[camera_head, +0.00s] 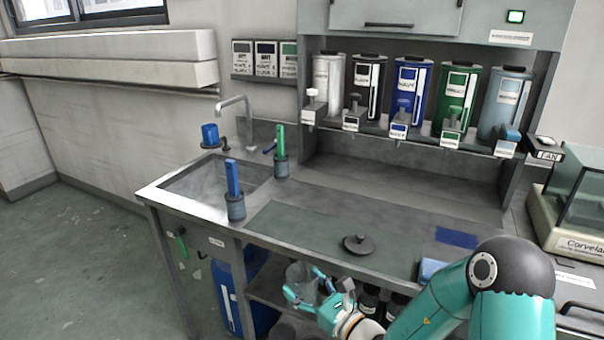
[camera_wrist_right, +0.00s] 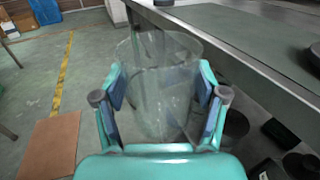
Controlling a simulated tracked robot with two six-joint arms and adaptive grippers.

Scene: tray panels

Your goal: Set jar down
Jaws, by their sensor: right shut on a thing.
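A clear glass jar (camera_wrist_right: 162,95) is held between the fingers of my right gripper (camera_wrist_right: 160,100) in the right wrist view. It has no lid on and looks empty. In the head view the jar (camera_head: 300,273) and my right gripper (camera_head: 312,292) are in front of the bench's front edge, over the lower shelf area. A dark round lid with a knob (camera_head: 358,243) lies on the green-grey bench mat (camera_head: 318,232). My left gripper is not in view.
A sink (camera_head: 213,181) and holders with a blue-handled (camera_head: 233,180) and a green-handled tool (camera_head: 280,143) are on the left. Several labelled dispensers (camera_head: 409,95) stand behind. A blue cloth or pad (camera_head: 457,238) lies right of the lid. The mat left of the lid is clear.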

